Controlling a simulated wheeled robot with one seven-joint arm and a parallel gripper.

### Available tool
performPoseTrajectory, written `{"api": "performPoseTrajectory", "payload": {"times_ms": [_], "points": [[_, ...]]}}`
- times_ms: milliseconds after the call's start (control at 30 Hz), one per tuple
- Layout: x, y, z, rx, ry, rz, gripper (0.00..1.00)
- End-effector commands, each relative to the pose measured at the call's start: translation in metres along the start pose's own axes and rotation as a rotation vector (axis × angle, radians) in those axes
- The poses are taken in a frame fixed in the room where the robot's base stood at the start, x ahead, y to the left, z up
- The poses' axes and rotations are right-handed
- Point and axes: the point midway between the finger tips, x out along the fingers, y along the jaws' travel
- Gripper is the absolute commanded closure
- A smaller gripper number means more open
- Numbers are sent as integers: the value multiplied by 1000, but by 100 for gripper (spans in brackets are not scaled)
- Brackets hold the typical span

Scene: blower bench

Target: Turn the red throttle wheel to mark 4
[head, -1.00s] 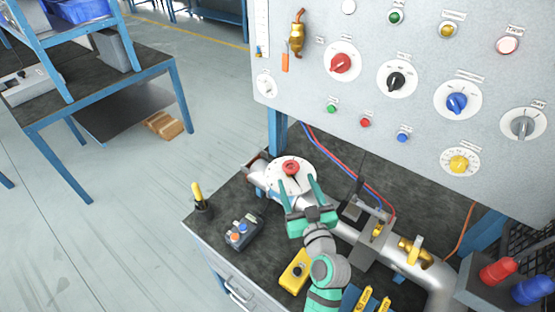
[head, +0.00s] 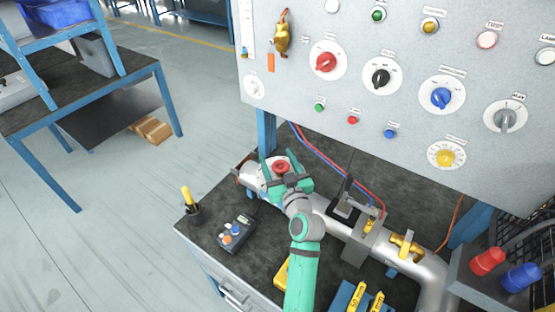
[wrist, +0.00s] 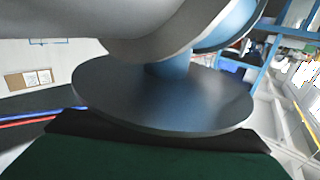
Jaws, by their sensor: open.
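The small red wheel (head: 281,166) sits above a white dial plate (head: 256,172) on the silver pipe, at the middle of the head view. My green gripper (head: 284,170) is open, with one finger on each side of the wheel. I cannot tell whether the fingers touch it. My gripper and wrist cover much of the dial, so its marks and the pointer cannot be read. In the wrist view a grey disc (wrist: 160,98) fills the middle, close above a dark green part of my gripper; the red wheel does not show there.
The upright panel (head: 290,95) with several knobs stands behind the bench. The pipe (head: 335,228) runs right to brass valves (head: 407,246). A dark control box (head: 236,233) and a cup with a yellow-handled tool (head: 190,205) are at the left. Red and blue caps are at the right.

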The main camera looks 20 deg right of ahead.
Motion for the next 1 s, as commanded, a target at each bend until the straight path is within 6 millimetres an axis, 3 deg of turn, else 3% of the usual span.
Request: {"api": "performPoseTrajectory", "payload": {"times_ms": [200,367,1000], "points": [[0,0,0,0,0,0,41],[0,0,0,0,0,0,79],[0,2,0,-2,2,106,79]]}}
